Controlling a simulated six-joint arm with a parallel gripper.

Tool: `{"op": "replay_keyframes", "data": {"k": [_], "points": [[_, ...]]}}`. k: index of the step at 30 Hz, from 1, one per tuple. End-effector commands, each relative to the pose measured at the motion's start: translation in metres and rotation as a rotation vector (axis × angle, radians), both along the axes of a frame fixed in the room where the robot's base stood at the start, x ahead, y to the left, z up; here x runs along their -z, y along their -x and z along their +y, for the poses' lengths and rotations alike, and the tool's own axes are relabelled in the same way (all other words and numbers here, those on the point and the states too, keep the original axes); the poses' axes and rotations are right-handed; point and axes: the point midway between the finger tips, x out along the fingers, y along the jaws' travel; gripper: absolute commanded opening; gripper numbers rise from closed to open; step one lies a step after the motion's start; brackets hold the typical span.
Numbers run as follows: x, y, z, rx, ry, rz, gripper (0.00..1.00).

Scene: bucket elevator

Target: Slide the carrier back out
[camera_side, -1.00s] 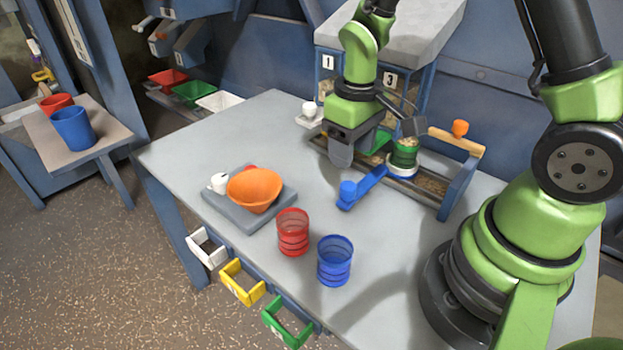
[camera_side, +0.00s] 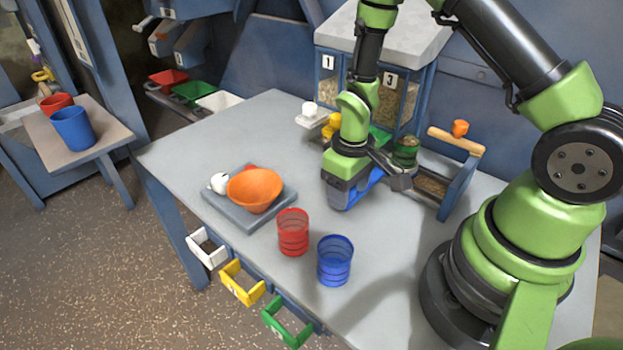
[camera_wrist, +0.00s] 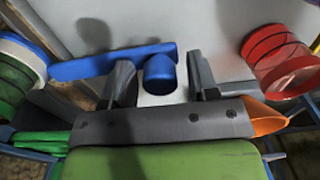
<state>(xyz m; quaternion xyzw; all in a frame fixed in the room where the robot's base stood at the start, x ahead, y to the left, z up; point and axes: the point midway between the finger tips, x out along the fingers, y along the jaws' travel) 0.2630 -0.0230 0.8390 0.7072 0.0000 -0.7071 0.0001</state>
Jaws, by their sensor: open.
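The blue carrier (camera_side: 370,182) is a flat bar with a round knob at its near end, partly hidden by my gripper (camera_side: 338,204) in the side view. Its bar (camera_wrist: 105,65) runs left in the wrist view toward a blue ring (camera_wrist: 28,50) around a green cup (camera_wrist: 12,85). The green cup (camera_side: 406,150) also shows in the side view, at the blue frame. My gripper (camera_wrist: 160,82) is open, with a finger on each side of the blue knob (camera_wrist: 160,72). I cannot tell whether either finger touches it.
A red cup (camera_side: 292,232) and a blue cup (camera_side: 335,262) stand in front of my gripper. An orange bowl (camera_side: 254,192) sits on a grey slab to the left. The blue frame (camera_side: 462,182) with a wooden handle (camera_side: 456,141) stands at the right.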

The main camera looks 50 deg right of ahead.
Motion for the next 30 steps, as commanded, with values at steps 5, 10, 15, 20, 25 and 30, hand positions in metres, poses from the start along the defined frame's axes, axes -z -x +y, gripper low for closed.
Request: {"op": "replay_keyframes", "data": {"k": [5, 10, 15, 20, 25, 30], "points": [[0.000, 0.000, 0.000, 0.000, 0.000, 0.000, 0.52], [0.000, 0.000, 0.000, 0.000, 0.000, 0.000, 0.19], [0.000, 0.001, 0.000, 0.000, 0.000, 0.001, 0.19], [0.000, 0.012, 0.000, 0.001, 0.000, 0.003, 0.19], [-0.001, 0.025, 0.000, 0.001, 0.000, 0.003, 0.19], [0.000, 0.037, 0.000, 0.002, 0.000, 0.003, 0.19]]}}
